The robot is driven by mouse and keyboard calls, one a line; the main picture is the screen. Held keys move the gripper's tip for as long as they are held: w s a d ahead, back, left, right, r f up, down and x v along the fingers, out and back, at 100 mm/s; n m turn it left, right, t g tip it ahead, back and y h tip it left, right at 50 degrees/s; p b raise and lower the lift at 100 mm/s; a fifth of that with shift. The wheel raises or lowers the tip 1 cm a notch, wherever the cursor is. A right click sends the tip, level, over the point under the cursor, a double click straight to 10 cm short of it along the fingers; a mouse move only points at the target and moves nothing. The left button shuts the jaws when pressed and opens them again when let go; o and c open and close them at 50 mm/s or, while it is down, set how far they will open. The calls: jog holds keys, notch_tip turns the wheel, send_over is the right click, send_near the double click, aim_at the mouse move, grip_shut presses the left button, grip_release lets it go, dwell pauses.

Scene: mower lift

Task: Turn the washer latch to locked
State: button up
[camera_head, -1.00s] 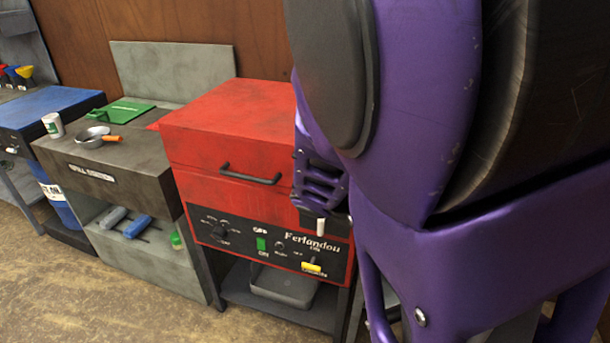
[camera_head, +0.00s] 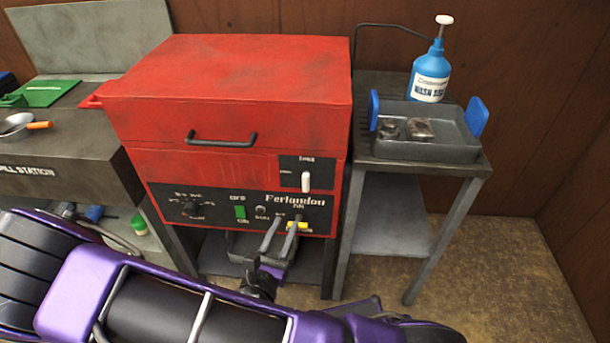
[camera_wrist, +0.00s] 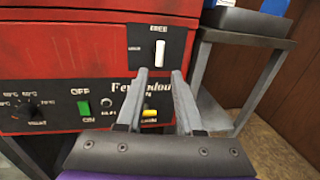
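The red washer (camera_head: 225,110) stands in the middle of the head view with its lid down. Its latch is a white lever (camera_head: 306,181) on a small black plate at the front right. The lever is upright and also shows in the wrist view (camera_wrist: 159,52). The plate's lettering is too small to read surely. My gripper (camera_head: 282,222) is in front of the lower control panel, below the latch and apart from it. In the wrist view my gripper (camera_wrist: 162,75) has its two fingers apart, with nothing between them.
The panel has a dial (camera_head: 191,208), a green switch (camera_head: 240,212) and a yellow switch (camera_head: 297,226) close to my fingers. A side table (camera_head: 384,170) on the right holds a grey tray (camera_head: 437,152) and a blue wash bottle (camera_head: 431,72). The floor at right is clear.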

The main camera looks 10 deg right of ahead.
aim_at(305, 180)
jog(key=b+x, duration=0.1)
jog(key=x, duration=1.6)
grip_shut()
